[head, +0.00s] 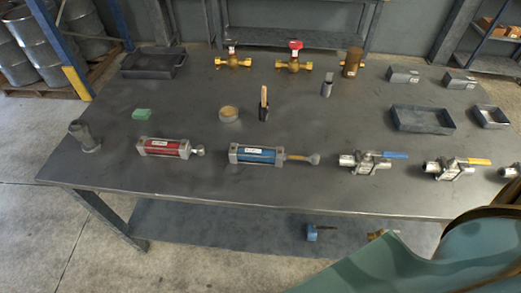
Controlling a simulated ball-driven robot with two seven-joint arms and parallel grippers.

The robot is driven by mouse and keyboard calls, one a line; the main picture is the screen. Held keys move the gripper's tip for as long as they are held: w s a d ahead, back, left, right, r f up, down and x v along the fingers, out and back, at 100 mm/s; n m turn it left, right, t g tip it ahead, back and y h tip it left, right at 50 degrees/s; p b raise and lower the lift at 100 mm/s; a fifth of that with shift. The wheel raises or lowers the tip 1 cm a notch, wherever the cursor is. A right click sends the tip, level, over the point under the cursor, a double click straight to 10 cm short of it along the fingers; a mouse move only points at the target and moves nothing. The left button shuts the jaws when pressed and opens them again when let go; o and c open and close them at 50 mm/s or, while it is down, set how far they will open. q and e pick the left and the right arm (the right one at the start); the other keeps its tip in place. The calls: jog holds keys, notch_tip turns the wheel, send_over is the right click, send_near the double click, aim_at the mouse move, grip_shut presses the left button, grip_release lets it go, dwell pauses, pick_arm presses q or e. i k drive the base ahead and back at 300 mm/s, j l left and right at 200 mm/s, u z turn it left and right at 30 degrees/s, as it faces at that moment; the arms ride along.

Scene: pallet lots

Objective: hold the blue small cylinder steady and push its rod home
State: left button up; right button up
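The blue small cylinder (258,155) lies on its side on the grey table, near the front edge and left of the middle. It has grey end caps and a white label. Its rod (298,157) sticks out to the right, a brownish shaft with a grey end piece, and a clear length of it shows. Nothing touches the cylinder or the rod. Neither of my grippers is in view.
A red cylinder (164,147) lies to the left with its rod end close to its body. Valves with blue (393,154) and yellow (480,161) handles lie to the right. A teal and brown shape covers the lower right corner. Table (230,185) in front of the cylinder is bare.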

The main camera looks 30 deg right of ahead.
aim_at(314, 161)
jog(key=z, duration=1.25)
